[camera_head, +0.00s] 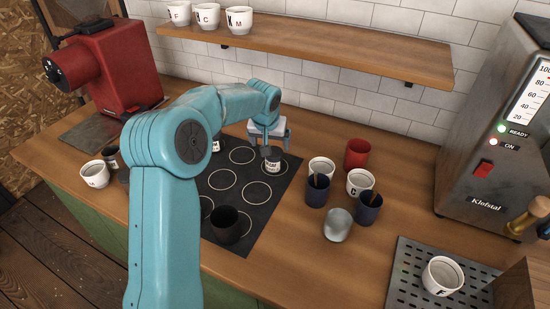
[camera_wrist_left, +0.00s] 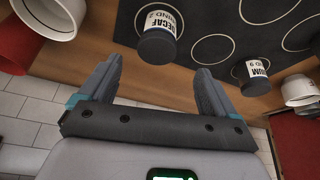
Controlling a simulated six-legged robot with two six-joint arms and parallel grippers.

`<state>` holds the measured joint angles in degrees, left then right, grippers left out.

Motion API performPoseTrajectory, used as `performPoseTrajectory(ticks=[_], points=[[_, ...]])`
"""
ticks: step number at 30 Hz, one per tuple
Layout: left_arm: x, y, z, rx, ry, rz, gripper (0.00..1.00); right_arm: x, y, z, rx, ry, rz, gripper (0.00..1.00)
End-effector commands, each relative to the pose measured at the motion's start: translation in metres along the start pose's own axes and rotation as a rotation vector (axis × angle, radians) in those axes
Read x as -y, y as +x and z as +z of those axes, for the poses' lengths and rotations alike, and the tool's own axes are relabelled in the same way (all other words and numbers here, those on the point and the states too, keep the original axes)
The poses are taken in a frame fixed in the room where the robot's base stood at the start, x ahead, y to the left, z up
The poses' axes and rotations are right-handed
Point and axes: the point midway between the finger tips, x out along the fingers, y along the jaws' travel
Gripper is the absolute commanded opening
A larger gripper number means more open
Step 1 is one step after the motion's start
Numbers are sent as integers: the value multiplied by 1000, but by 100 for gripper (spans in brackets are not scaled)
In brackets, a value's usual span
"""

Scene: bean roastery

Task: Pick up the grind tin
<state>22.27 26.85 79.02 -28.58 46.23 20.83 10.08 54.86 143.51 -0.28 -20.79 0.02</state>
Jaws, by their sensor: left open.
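A small grind tin (camera_head: 272,163), with a white label and dark lid, stands at the right back of the black ringed mat (camera_head: 266,214). In the left wrist view the same tin (camera_wrist_left: 155,36) reads "DECAF GRIND 2". My left gripper (camera_head: 270,148) is right at this tin. In the left wrist view the gripper (camera_wrist_left: 158,72) is open; the tin shows just past its fingertips, roughly centred, with no grip on it.
White cups (camera_head: 359,182), a red cup (camera_head: 357,154), navy cups (camera_head: 317,191) and a metal cup (camera_head: 338,226) stand close right of the mat. A black cup (camera_head: 229,225) is on its front. A red grinder (camera_head: 122,72) stands left, a wooden shelf (camera_head: 320,42) above.

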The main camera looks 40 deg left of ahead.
Motion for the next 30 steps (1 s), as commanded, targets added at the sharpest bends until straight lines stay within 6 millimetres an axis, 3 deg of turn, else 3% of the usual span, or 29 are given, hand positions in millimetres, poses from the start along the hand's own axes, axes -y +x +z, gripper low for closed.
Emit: performPoseTrajectory(ticks=[4,11,19,28,29,30], points=[[-1,28,0,2,1,1,91,2,-6,0,0,0,0,43],[-3,48,0,1,1,1,91,4,-10,0,0,0,0,43],[-5,89,5,2,1,1,91,9,-25,0,0,0,0,43],[-5,97,4,-1,1,2,91,9,-25,0,0,0,0,43],[-5,97,4,-1,1,2,84,9,-25,0,0,0,0,43],[-5,97,4,-1,1,2,71,9,-25,1,0,0,0,43]])
